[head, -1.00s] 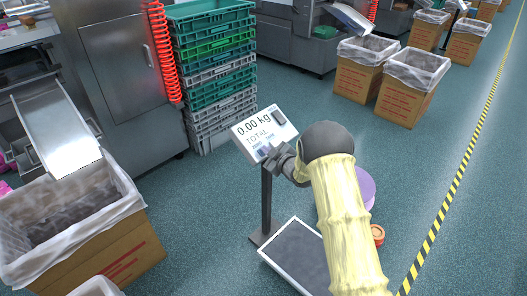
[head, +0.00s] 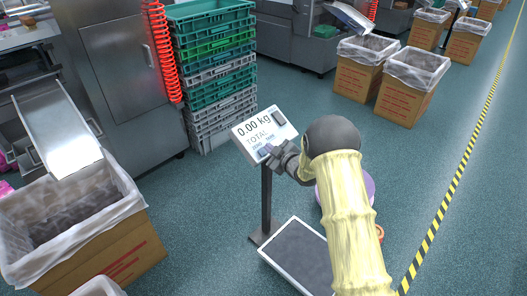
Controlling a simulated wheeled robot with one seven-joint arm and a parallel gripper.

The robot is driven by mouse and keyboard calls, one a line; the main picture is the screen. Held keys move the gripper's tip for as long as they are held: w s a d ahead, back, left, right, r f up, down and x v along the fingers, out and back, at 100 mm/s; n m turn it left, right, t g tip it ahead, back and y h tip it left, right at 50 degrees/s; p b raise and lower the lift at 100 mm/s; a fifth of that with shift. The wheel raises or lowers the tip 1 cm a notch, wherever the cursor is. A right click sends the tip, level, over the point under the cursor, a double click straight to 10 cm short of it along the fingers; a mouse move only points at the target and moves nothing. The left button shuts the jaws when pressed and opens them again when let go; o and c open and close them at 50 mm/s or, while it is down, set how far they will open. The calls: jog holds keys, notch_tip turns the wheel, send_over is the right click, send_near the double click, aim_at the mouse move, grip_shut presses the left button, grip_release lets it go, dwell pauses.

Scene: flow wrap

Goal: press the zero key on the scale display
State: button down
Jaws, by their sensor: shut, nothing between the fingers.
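The scale display (head: 259,128) is a white tilted panel on a dark post (head: 267,200), reading 0.00 kg TOTAL. Small key labels sit along its lower edge, with ZERO (head: 257,145) at the left. My gripper (head: 264,152) is shut and empty, at the lower edge of the display just below the labels. I cannot tell whether its tips touch the panel or a key. My yellow-sleeved arm reaches up from the bottom right.
The scale platform (head: 298,262) lies on the floor below, partly behind my arm. Stacked green and grey crates (head: 212,75) stand behind the display. A lined carton (head: 100,250) is at the lower left. Open floor (head: 430,170) lies to the right.

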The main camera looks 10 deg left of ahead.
jog(key=shift+s+d+r+p, duration=0.25)
jog(key=shift+d+r+p, duration=0.05)
jog(key=shift+r, duration=0.3)
jog(key=shift+s+d+r+p, duration=0.25)
jog(key=shift+d+r+p, duration=0.05)
jog(key=shift+r, duration=0.35)
jog(key=shift+s+d+r+p, duration=0.25)
jog(key=shift+d+r+p, duration=0.05)
jog(key=shift+r, duration=0.3)
jog(key=s+d+r+m+g+h, duration=0.1)
jog(key=s+d+r+m+h, duration=0.25)
jog(key=s+d, duration=0.3)
jog(key=s+d+r+m+g+h, duration=0.2)
jog(key=s+d+m+h, duration=0.3)
jog(key=d, duration=0.3)
jog(key=s+d+m+g+h, duration=0.1)
jog(key=s+d+m+g, duration=0.15)
jog(key=s, duration=1.05)
jog(key=s+d+m+g, duration=0.2)
jog(key=s+m+g, duration=0.2)
jog(key=s, duration=0.8)
jog(key=w+p+v, duration=0.2)
jog(key=p+v, duration=0.7)
jog(key=w+r+p+v, duration=0.1)
jog(key=w+p+v, duration=0.1)
jog(key=p+v, duration=0.8)
jog(key=shift+w, duration=0.25)
